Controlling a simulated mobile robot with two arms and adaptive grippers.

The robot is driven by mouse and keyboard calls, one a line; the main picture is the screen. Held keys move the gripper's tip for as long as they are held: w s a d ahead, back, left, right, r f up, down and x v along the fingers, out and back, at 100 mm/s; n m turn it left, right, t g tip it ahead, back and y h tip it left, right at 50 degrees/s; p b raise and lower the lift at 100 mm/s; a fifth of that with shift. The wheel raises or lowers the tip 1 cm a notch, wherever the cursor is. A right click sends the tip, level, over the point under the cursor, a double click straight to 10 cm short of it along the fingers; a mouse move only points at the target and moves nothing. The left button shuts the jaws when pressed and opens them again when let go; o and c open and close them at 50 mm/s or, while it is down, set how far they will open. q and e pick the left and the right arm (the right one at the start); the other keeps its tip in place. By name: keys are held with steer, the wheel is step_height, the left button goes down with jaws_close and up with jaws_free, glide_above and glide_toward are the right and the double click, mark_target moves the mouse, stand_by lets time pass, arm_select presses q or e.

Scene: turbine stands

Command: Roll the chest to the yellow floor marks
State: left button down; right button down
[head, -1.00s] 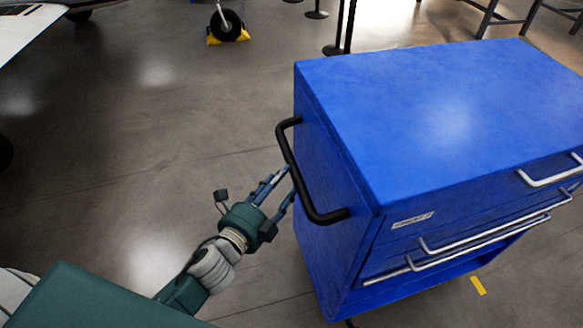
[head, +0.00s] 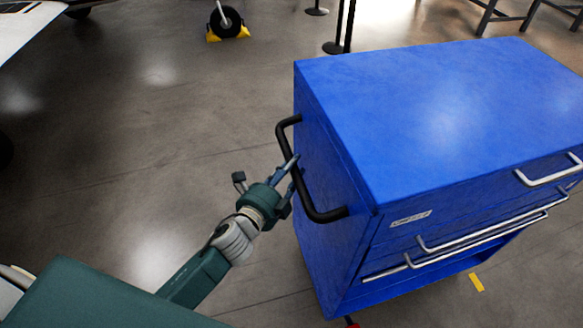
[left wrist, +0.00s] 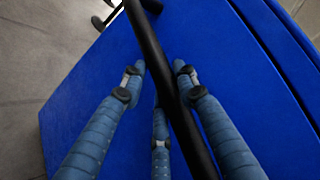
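The blue chest (head: 440,110) stands upright at the right of the head view, with silver drawer handles on its front. A black push handle (head: 292,165) is fixed to its left side; it also crosses the left wrist view (left wrist: 165,75). My left gripper (head: 292,170) is at this handle. In the left wrist view its fingers (left wrist: 160,85) are spread open, with the black bar running between them, and they are not closed on it. One yellow floor mark (head: 476,282) shows on the floor at the lower right. My right gripper is not in view.
A wheel with yellow chocks (head: 228,30) stands at the top left, beside part of a white wing (head: 25,25). Black posts (head: 345,25) stand behind the chest, and metal table legs (head: 500,15) are at the top right. The floor left of the chest is clear.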

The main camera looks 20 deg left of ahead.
arm_select(q)
steer(key=shift+w+d+r, duration=0.15)
steer(key=shift+d+r, duration=0.05)
steer(key=shift+d, duration=0.15)
steer(key=shift+w+d, duration=0.15)
steer(key=shift+d, duration=0.05)
steer(key=c, duration=1.3)
jaws_free()
steer(key=shift+w+d+f, duration=0.1)
steer(key=shift+w+d, duration=0.1)
steer(key=shift+s+a, duration=0.2)
steer(key=shift+s, duration=0.2)
steer(key=v, duration=1.1)
steer(key=shift+s, duration=0.15)
